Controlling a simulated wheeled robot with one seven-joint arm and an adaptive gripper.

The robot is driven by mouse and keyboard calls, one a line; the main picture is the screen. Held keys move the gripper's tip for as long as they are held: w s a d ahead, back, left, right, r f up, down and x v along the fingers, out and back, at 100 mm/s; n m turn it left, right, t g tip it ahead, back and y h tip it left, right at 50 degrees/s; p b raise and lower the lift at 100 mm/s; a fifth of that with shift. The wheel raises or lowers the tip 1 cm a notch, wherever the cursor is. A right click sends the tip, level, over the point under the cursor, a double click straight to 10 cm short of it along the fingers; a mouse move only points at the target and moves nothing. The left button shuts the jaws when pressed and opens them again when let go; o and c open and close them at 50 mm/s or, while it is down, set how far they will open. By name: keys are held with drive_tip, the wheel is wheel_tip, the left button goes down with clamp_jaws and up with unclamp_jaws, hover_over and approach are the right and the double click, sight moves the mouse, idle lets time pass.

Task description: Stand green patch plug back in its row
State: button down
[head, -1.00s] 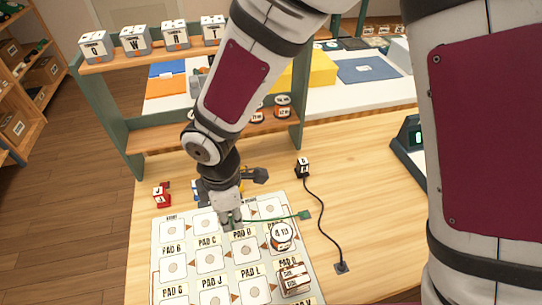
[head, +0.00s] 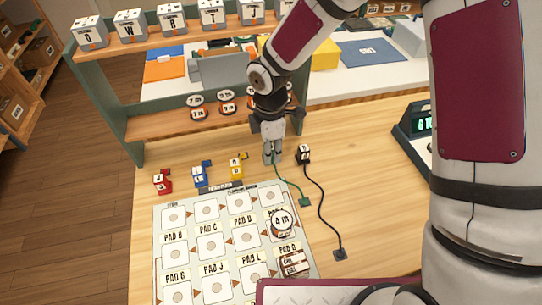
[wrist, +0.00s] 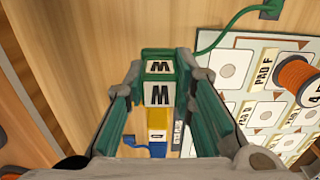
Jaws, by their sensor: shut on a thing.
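My gripper (head: 270,160) is shut on the green patch plug, which shows between the fingers in the wrist view (wrist: 158,75) with an "M" on its faces. Its green cord runs to a green socket block (head: 305,202) on the table. The gripper is over the table between the yellow plug (head: 236,171) and the black plug (head: 304,154). The row also has a red plug (head: 161,184) and a blue plug (head: 201,177). The fingers mostly hide the green plug in the head view. I cannot tell whether it touches the table.
The pad board (head: 222,212) lies in front, with a round labelled spool (head: 282,222) and a small labelled block (head: 294,263) on it. A shelf (head: 170,126) with labelled items stands behind. A display device (head: 415,128) is at right. A black cord runs from the black plug.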

drive_tip(key=shift+w+d+f, duration=0.1)
drive_tip(key=shift+w, duration=0.1)
drive_tip(key=shift+f, duration=1.7)
drive_tip(key=shift+f, duration=0.15)
drive_tip(key=c, duration=1.3)
unclamp_jaws()
drive_tip(key=shift+c, duration=0.2)
